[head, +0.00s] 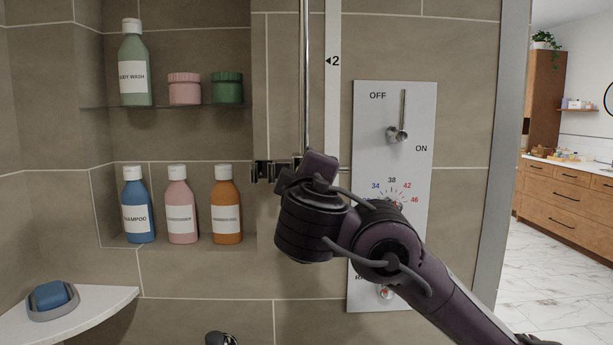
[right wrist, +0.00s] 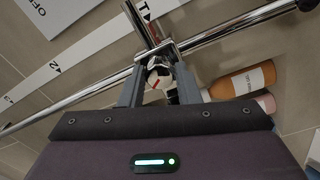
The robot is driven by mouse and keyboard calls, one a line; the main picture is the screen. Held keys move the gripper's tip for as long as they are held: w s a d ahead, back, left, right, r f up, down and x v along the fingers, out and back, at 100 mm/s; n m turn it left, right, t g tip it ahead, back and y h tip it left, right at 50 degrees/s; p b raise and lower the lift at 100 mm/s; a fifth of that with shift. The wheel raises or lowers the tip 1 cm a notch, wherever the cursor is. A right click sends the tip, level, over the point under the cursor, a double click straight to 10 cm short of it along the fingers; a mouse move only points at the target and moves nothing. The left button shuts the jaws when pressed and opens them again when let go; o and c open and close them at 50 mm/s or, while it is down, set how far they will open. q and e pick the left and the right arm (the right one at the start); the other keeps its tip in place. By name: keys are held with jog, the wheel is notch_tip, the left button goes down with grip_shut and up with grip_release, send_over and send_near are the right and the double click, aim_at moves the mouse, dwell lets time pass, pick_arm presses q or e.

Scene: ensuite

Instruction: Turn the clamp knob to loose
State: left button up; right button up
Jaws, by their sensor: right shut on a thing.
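The clamp knob (right wrist: 158,82) shows in the right wrist view as a small pale round part with a red mark, between my right gripper's fingers. The right gripper (right wrist: 157,68) is shut on it. The chrome clamp (right wrist: 153,42) sits on a long chrome rail (right wrist: 225,32). In the head view the rail (head: 305,80) stands upright on the tiled wall, and my right arm hides the knob and most of the clamp. My left gripper is in neither view.
A shower control panel (head: 365,150) with a lever (head: 402,120) is right of the rail, partly behind my right arm. A marked white strip (head: 333,100) runs beside the rail. Bottles, including an orange one (head: 227,215), stand in the niche at left.

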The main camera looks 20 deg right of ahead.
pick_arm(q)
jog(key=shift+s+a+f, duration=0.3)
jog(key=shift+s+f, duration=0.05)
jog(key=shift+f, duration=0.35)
pick_arm(e)
jog(key=shift+n, duration=1.1)
jog(key=o, duration=1)
jog(key=shift+c, duration=0.2)
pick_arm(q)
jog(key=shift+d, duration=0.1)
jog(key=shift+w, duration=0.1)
